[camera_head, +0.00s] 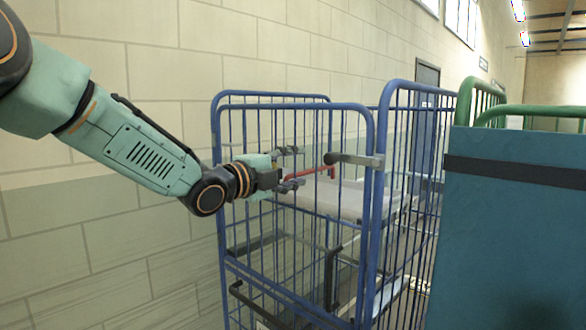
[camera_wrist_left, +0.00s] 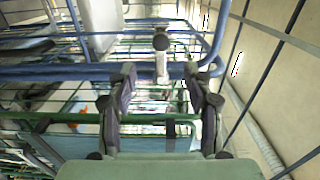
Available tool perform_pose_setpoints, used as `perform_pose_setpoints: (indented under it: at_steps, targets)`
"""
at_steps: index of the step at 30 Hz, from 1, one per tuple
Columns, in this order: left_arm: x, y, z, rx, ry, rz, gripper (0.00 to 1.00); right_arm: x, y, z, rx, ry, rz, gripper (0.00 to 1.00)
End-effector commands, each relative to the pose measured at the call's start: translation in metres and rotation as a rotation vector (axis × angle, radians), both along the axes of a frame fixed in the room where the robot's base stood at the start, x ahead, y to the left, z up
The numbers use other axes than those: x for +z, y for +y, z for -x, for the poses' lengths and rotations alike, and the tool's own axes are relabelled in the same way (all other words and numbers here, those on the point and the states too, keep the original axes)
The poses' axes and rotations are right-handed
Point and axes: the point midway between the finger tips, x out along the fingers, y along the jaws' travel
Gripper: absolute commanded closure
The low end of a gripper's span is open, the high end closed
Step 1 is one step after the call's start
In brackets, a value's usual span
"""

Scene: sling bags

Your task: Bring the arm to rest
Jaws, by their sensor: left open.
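My left arm comes in from the left, and its gripper (camera_head: 298,167) is at the blue cage trolley (camera_head: 296,104), near its upper part. The two fingers are spread apart, with nothing seen held between them. In the left wrist view the gripper (camera_wrist_left: 158,75) also shows open, with both dark fingers pointing ahead. A grey peg with a rounded end (camera_head: 355,160) sits on the trolley's front post, a little to the right of the fingers. It also shows in the left wrist view, beyond and between the fingertips (camera_wrist_left: 161,50). My right gripper is not in view.
A red bar (camera_head: 310,172) and a pale grey surface (camera_head: 345,200) show behind the trolley's bars. A large teal panel with a dark band (camera_head: 510,225) and green rails (camera_head: 545,112) stand at the right. A block wall (camera_head: 150,50) runs behind my arm.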

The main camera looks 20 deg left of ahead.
Motion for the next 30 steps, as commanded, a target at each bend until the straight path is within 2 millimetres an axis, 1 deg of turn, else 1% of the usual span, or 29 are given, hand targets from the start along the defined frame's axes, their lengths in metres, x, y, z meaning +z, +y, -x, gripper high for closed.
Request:
perform_pose_setpoints:
  at_steps: [15,17,20,23,24,26,27,29,30]
  targets:
    - [0.000,0.000,0.001,0.000,0.004,0.010,0.49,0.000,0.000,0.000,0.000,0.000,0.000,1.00]
    - [0.000,0.000,0.001,0.000,0.016,0.045,0.49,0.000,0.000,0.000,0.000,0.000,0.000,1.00]
    - [-0.002,0.003,0.001,0.018,0.071,0.202,0.49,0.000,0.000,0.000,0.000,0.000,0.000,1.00]
    - [-0.022,0.002,0.008,0.060,0.193,0.474,0.49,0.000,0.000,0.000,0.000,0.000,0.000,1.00]
    - [-0.044,-0.002,0.012,0.087,0.262,0.586,0.49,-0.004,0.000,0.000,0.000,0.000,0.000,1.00]
    - [-0.089,-0.008,0.019,0.136,0.370,0.733,0.49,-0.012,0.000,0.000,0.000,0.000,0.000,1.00]
    - [-0.116,-0.010,0.024,0.168,0.429,0.807,0.49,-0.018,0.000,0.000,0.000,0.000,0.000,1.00]
    - [-0.156,-0.014,0.032,0.219,0.509,0.902,0.49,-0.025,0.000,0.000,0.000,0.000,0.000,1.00]
    - [-0.181,-0.017,0.039,0.255,0.559,0.956,0.49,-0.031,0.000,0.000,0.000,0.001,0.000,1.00]
